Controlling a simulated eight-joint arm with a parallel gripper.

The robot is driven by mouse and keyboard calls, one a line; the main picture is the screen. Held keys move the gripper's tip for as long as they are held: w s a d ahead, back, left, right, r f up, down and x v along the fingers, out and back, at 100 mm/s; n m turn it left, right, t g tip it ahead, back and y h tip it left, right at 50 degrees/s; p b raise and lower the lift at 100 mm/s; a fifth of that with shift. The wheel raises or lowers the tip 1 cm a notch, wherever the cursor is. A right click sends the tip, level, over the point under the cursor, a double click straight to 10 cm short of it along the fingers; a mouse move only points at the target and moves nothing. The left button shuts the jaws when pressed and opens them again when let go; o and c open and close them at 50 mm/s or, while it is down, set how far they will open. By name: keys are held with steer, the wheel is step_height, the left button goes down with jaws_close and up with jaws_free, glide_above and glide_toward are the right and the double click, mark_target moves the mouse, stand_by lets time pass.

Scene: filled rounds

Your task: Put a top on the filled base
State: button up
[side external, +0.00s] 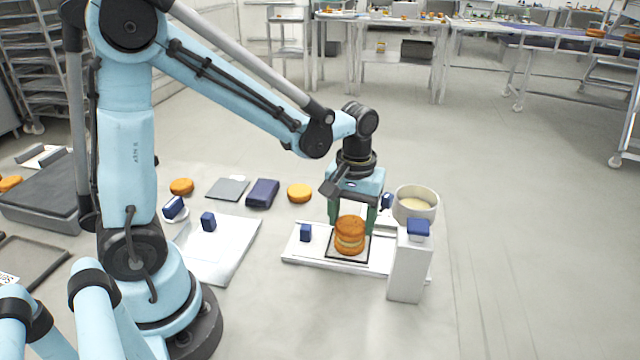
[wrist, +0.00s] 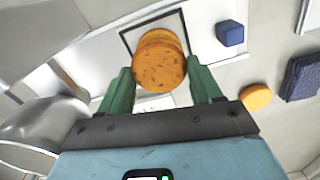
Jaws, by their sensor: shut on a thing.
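In the side view a round golden-brown top (side external: 350,223) is directly above the filled base (side external: 349,249), with a pale filling band between them. I cannot tell whether the top touches the filling. The base sits on a dark-edged square (side external: 334,254) on a white board. My gripper (side external: 352,229) points down, its green fingers on either side of the top and shut on it. In the wrist view the top (wrist: 161,68) lies between the fingertips of my gripper (wrist: 160,78), and it hides most of the base.
A white post with a blue block (side external: 418,229) stands close on the right, and a round pan (side external: 415,203) of pale filling is behind it. A small blue block (side external: 305,233) is on the board to the left. Another orange round (side external: 299,193) lies behind on the floor-coloured surface.

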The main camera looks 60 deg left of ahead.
steer(key=shift+f, duration=0.45)
stand_by(0.4)
steer(key=o, duration=0.8)
steer(key=shift+o, duration=0.6)
steer(key=shift+r, duration=0.1)
steer(key=shift+r, duration=3.4)
